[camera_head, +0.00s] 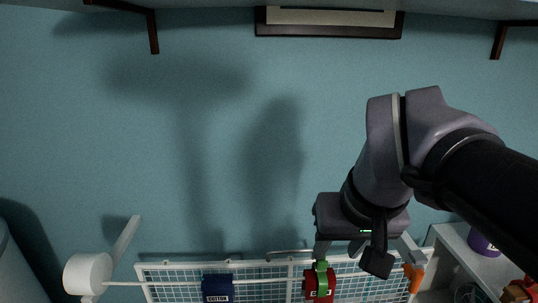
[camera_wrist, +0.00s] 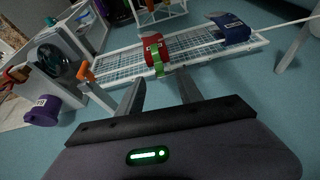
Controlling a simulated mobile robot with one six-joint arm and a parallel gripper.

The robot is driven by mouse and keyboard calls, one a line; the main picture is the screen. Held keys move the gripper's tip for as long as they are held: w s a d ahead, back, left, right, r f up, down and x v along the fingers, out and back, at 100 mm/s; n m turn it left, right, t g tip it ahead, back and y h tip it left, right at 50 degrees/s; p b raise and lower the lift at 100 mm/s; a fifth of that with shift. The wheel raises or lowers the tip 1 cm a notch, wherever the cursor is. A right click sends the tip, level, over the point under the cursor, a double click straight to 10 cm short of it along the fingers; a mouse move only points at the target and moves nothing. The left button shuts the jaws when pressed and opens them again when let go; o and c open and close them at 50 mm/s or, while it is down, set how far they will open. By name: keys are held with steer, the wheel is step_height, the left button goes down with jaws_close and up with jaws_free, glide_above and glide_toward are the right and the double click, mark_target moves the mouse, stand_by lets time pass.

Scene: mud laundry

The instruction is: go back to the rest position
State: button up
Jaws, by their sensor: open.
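My gripper (camera_head: 364,250) is in the lower right of the head view, pointing down over a white wire rack (camera_head: 262,283). In the wrist view its two fingers (camera_wrist: 160,92) are spread apart, with nothing between them. A red item with a green strap or clip (camera_head: 319,285) is at the rack, below the gripper in the head view. It also shows in the wrist view (camera_wrist: 152,48), beyond the fingertips and apart from them.
A dark blue labelled item (camera_head: 217,288) is at the rack, left of the red one. An orange clip-like piece (camera_head: 413,277) is at its right end. A purple container (camera_head: 483,243) stands on a pale surface at right. A shelf with dark brackets (camera_head: 153,30) runs overhead.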

steer(key=s+a+f+m+b, duration=0.1)
steer(key=s+f+b, duration=0.2)
steer(key=f+b, duration=0.7)
steer(key=s+a+f+m+y+b, duration=0.1)
steer(key=s+f+b, duration=0.3)
steer(key=f+b, duration=0.5)
steer(key=s+a+f+m+t+b, duration=0.1)
steer(key=f+b, duration=0.9)
steer(key=f, duration=1.5)
steer(key=s+m, duration=0.1)
steer(key=s, duration=0.1)
steer(key=shift+s+a+y+b, duration=0.2)
steer(key=shift+s+y+b, duration=0.1)
steer(key=shift+s+y, duration=0.1)
